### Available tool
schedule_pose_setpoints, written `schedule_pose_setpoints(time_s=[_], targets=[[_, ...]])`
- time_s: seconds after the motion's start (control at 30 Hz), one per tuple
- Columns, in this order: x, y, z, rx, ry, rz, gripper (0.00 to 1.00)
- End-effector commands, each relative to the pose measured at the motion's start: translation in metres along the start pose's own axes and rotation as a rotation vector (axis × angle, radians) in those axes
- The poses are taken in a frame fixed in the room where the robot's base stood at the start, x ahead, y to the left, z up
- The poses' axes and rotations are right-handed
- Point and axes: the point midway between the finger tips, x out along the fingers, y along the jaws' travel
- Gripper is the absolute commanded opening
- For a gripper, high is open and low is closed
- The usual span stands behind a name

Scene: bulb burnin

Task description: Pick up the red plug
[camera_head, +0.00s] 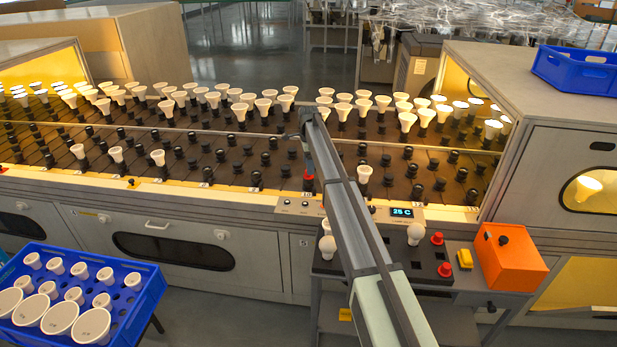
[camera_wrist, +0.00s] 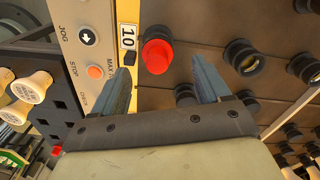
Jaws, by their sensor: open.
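I cannot tell the exact height gap. Two more red plugs, one farther back (camera_head: 437,238) and one nearer (camera_head: 445,269), sit on the cart's black tray.
Dark empty sockets (camera_wrist: 243,57) stand close to the right of the plug. A control panel (camera_wrist: 85,50) with buttons lies to its left. White bulbs (camera_head: 265,103) fill the rack's back rows. The cart carries an orange box (camera_head: 508,258). A blue crate (camera_head: 150,300) holds bulbs at lower left.

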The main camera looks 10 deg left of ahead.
Motion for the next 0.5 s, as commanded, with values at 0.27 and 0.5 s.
schedule_pose_setpoints(time_s=[0.27,0.5], targets=[[0.035,0.004,0.000,0.000,0.000,0.001,0.76],[0.039,0.003,0.000,0.000,0.000,-0.001,0.76]])
